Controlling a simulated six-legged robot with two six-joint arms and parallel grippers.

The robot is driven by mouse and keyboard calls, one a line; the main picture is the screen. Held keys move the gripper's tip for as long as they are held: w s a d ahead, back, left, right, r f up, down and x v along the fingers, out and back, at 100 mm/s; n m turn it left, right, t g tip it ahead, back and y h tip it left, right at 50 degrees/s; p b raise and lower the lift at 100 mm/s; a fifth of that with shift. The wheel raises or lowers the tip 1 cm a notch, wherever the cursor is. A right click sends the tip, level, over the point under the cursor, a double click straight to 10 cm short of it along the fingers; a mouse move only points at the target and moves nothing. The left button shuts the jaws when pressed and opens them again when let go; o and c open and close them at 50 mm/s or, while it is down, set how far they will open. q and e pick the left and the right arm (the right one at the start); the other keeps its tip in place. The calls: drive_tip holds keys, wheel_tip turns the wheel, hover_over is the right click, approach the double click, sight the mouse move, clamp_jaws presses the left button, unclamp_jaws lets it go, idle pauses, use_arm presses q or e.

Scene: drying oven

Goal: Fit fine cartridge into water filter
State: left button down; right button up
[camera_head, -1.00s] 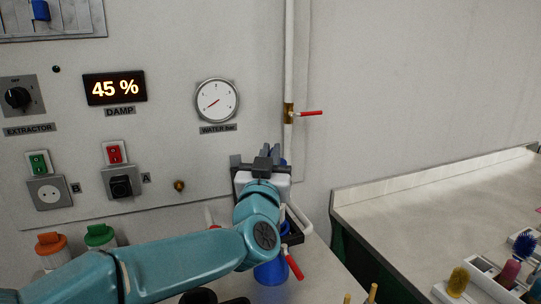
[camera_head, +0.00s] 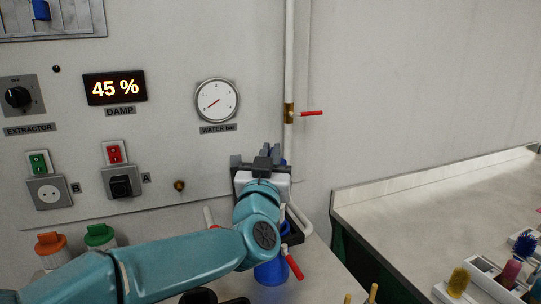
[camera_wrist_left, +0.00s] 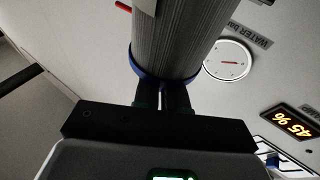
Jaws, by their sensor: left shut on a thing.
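My left gripper (camera_wrist_left: 162,98) is shut on a grey pleated cartridge (camera_wrist_left: 180,40) with a blue end cap, in the left wrist view. The fingers hold the cartridge at the blue cap. Its far end is cut off by the picture edge. In the head view my left gripper (camera_head: 267,155) is up against the background of the panel's lower right edge, and the hand hides most of the cartridge. A blue cup-shaped part (camera_head: 271,271), perhaps the filter's bowl, stands below the hand, partly behind my arm. I cannot make out the filter clearly. My right gripper is not in view.
A red lever (camera_head: 294,265) sits by the blue part. A white pipe (camera_head: 289,60) with a red-handled valve (camera_head: 310,113) runs up the wall. Orange-lidded (camera_head: 50,245) and green-lidded (camera_head: 99,236) jars stand at left. A bench (camera_head: 420,210) with brushes is at right.

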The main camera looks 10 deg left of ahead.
use_arm(q)
drive_tip(key=shift+f+b, duration=6.2)
drive_tip(key=shift+f, duration=0.75)
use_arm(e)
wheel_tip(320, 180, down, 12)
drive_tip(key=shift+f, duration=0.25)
use_arm(q)
drive_tip(key=c, duration=1.1)
unclamp_jaws()
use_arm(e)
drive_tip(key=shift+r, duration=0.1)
